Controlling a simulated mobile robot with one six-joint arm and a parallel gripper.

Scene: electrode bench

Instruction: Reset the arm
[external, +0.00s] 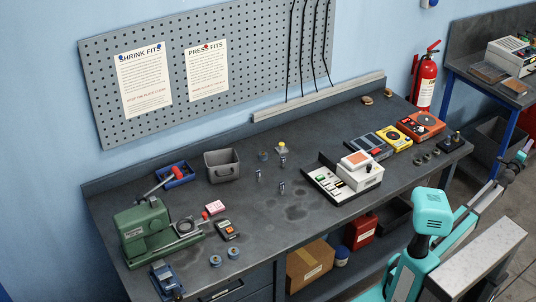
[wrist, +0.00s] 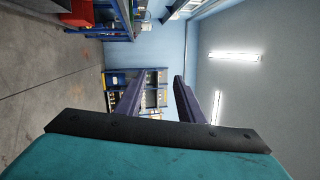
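My gripper (wrist: 160,82) shows in the wrist view with its two dark purple fingers apart and nothing between them. It points out into the room, and the picture is turned on its side. In the external view my teal arm stands at the lower right, in front of the bench (external: 255,235). Its far end reaches to the right edge of the picture, clear of the bench top. The fingers are too small and cut off there to tell apart.
The bench holds a green machine (external: 150,232), a grey bin (external: 222,166), a white instrument (external: 360,172) and an orange device (external: 426,124). A second bench (external: 490,78) and a fire extinguisher (external: 425,83) are at the right. Blue shelving (wrist: 153,78) stands far beyond my fingers.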

